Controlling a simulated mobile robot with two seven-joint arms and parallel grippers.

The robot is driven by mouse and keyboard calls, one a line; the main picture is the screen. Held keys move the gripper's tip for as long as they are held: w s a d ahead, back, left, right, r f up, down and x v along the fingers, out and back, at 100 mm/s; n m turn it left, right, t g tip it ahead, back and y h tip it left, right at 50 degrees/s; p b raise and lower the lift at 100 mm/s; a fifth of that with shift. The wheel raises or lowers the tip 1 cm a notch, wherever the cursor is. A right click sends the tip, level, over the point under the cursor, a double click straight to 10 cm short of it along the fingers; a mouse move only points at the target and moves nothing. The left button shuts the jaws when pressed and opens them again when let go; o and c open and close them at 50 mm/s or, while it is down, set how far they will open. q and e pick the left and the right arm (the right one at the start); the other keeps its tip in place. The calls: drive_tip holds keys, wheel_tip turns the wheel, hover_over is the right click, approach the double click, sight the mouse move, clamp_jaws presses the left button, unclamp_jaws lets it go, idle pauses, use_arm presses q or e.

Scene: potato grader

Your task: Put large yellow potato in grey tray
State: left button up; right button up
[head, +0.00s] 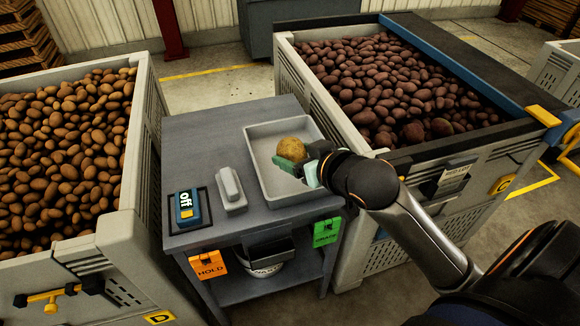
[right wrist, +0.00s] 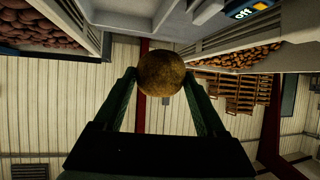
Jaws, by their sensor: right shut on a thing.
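The large yellow potato (head: 291,151) shows over the grey tray (head: 262,160) on the small table in the head view. My right gripper (head: 298,168) is shut on it, with its green fingers at the potato's near side. In the right wrist view the potato (right wrist: 161,74) sits between the two fingertips. It is within the tray's outline in the head view, but I cannot tell its exact height above the tray floor. The rest of the tray looks empty. My left gripper is not in view.
The grey table (head: 200,135) also holds a device reading "off" (head: 187,207) and a light grey block-shaped object (head: 231,188). Large crates of potatoes stand left (head: 145,150) and right (head: 300,90). Orange (head: 208,266) and green (head: 326,232) tags hang in front.

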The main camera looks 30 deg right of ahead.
sight(280, 189)
drive_tip(key=s+d+f+b, duration=0.1)
drive_tip(key=s+d+f, duration=0.4)
drive_tip(key=d+f, duration=0.1)
drive_tip(key=shift+m, duration=0.3)
drive_tip(key=x, duration=0.5)
drive_tip(key=d+x, duration=0.1)
drive_tip(key=x, duration=0.5)
drive_tip(key=d+f+b+x, duration=0.1)
drive_tip(key=x, duration=0.4)
drive_tip(key=shift+s+f, duration=0.2)
drive_tip(key=shift+w+f, duration=0.2)
drive_tip(key=shift+f, duration=1.6)
drive_tip(key=shift+f, duration=0.15)
drive_tip(key=o, duration=1.5)
